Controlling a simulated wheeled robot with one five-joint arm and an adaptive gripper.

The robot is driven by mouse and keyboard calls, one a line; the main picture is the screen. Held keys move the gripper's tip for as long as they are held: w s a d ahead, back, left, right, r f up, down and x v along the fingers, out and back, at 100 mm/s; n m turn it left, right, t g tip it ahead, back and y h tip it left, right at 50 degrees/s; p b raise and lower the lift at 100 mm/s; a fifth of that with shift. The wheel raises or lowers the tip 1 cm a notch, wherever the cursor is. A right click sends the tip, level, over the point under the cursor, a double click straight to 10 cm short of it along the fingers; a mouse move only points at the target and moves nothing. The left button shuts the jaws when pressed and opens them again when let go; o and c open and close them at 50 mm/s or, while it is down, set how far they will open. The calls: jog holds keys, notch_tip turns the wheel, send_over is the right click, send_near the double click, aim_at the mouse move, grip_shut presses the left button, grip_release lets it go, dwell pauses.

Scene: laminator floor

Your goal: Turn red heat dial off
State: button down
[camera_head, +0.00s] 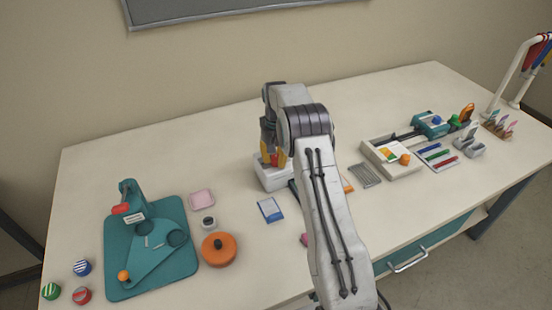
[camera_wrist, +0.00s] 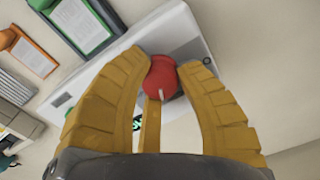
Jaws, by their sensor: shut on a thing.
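The red heat dial (camera_wrist: 160,78) shows in the wrist view on the white laminator (camera_wrist: 188,38), with a short pale mark on its face. My gripper (camera_wrist: 162,74) has its yellow fingers closed around the dial from both sides. In the head view my gripper (camera_head: 273,158) is over the white laminator (camera_head: 270,178), and my arm hides most of that machine and the dial. A small lit green sign (camera_wrist: 137,124) shows beside a finger. I cannot tell which setting the dial mark points to.
A teal punch board (camera_head: 150,255) and an orange round container (camera_head: 218,250) stand at left. A blue-white card (camera_head: 270,209) lies before the laminator. A white trimmer unit (camera_head: 392,158) stands at right. The table's front left middle is mostly clear.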

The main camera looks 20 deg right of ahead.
aim_at(276, 157)
jog(key=c, duration=0.8)
grip_release()
jog(key=shift+f, duration=0.1)
notch_tip(276, 157, up, 12)
dwell(0.4)
